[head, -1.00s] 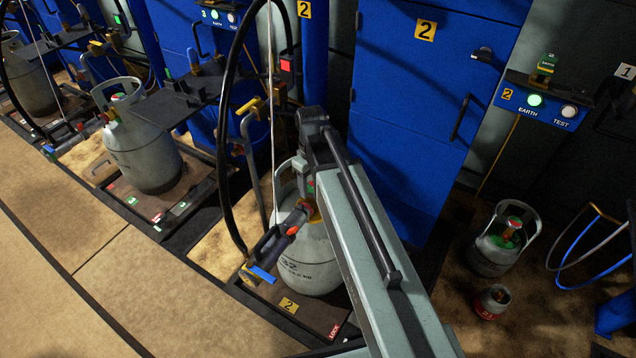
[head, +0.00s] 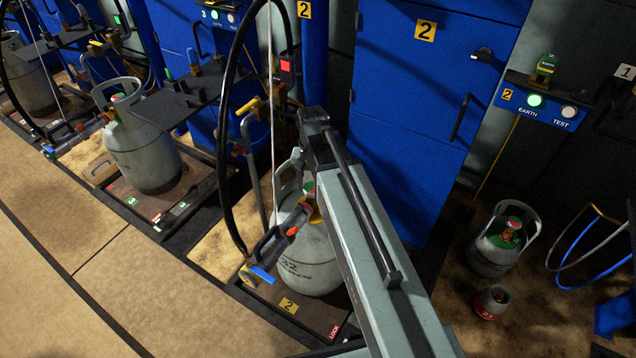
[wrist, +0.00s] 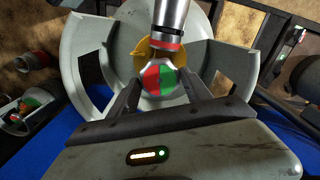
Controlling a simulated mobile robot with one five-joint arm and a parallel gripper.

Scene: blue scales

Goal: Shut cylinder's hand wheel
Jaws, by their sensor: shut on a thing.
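The grey gas cylinder (head: 308,262) stands on the scale plate marked 2 (head: 289,305), partly hidden behind my arm. In the wrist view its collar (wrist: 82,62) surrounds the valve. The hand wheel (wrist: 160,79), half red and half green, sits between the two fingers of my gripper (wrist: 160,86), which is shut on it. In the head view my gripper and the wheel are largely hidden by my arm. A filling head with a blue lever (head: 270,250) hangs at the cylinder's left side, by the valve. Its metal end (wrist: 171,18) shows just above the wheel in the wrist view.
A black hose (head: 228,130) loops down left of the cylinder. Another grey cylinder (head: 145,155) stands on the neighbouring scale at the left. A small cylinder (head: 504,242) and a red-banded one (head: 491,302) stand on the floor at right. Blue cabinet (head: 410,130) stands behind.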

